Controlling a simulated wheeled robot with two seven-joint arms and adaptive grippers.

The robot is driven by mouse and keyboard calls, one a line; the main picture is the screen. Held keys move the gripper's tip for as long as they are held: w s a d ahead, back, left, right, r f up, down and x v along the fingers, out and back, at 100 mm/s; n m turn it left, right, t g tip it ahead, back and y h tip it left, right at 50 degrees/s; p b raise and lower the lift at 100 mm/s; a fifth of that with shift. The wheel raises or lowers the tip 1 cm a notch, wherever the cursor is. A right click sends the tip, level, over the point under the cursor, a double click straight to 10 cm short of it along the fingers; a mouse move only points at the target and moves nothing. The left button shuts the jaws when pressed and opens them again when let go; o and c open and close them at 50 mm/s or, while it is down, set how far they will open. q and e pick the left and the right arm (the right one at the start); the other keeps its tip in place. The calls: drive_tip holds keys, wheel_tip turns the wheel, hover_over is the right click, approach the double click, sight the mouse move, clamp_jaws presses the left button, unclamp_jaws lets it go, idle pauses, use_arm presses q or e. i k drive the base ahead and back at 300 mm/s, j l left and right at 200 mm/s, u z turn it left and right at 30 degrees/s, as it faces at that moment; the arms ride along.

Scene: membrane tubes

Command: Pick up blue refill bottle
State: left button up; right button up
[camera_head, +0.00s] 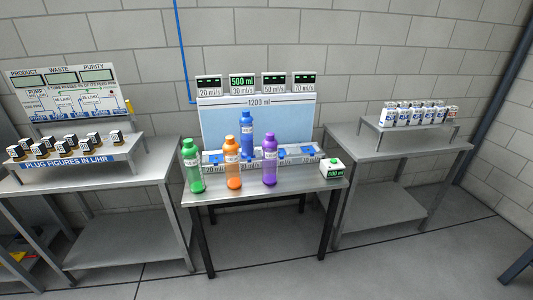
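The blue refill bottle (246,137) stands upright toward the back of the middle metal table, in the head view. Its lower part is partly hidden behind the bottles in front and the station row. An orange bottle (233,174) stands in front of it to the left and a purple bottle (270,167) in front to the right. A green bottle (193,168) stands at the table's left end. Neither of my grippers shows in this view.
The middle table (300,184) also holds a labelled row of stations (303,153) and a small white box with a green button (333,168). A left table (100,185) carries several plugs; a right table (385,157) carries several small canisters. Floor in front is clear.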

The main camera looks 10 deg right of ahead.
sight(245, 122)
drive_tip(key=i+j+z, duration=0.15)
drive_tip(key=i+j, duration=1.45)
drive_tip(key=j, duration=0.1)
